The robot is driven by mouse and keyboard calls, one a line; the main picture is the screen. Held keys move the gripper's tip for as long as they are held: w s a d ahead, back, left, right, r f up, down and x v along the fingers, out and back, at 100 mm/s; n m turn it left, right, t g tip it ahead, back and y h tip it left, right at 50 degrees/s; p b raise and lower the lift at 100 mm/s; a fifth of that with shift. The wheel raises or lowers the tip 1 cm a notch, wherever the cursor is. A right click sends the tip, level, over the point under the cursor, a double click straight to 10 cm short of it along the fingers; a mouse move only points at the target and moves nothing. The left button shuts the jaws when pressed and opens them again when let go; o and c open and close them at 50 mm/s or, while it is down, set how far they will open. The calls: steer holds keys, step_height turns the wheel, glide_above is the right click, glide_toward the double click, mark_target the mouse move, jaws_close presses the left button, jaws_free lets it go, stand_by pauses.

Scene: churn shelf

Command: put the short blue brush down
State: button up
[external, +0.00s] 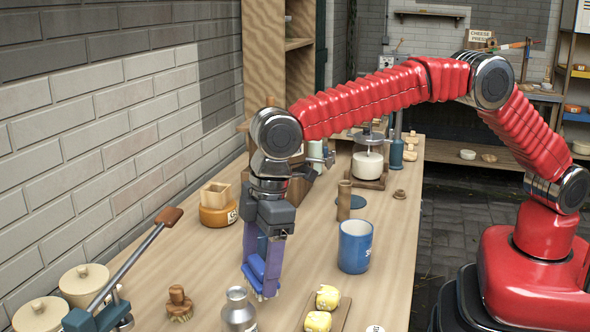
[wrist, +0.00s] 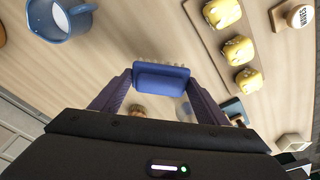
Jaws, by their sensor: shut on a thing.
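The short blue brush (wrist: 160,80) is between the two purple fingers of my gripper (wrist: 160,95) in the wrist view, with pale bristles along its far edge. In the external view my gripper (external: 262,272) points down over the wooden table, and the blue brush (external: 257,268) shows at its fingertips. The gripper is shut on the brush. The brush is low, near the tabletop; I cannot tell whether it touches the wood.
A blue mug (external: 355,247) stands right of my gripper. A metal bottle (external: 239,312) and a small wooden-handled brush (external: 178,304) stand in front. A board (external: 341,316) with yellow pieces lies at front right. Bare wood (external: 308,255) lies between gripper and mug.

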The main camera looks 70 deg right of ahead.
mark_target(261, 284)
steer(key=shift+f, duration=0.25)
steer(key=shift+f, duration=1.85)
steer(key=o, duration=1.1)
steer(key=shift+f, duration=0.1)
steer(key=shift+c, duration=0.2)
steer(key=r, duration=0.7)
steer(key=s+d+r, duration=0.1)
steer(key=r, duration=0.3)
steer(key=shift+s+d+r, duration=0.1)
steer(key=shift+r, duration=0.45)
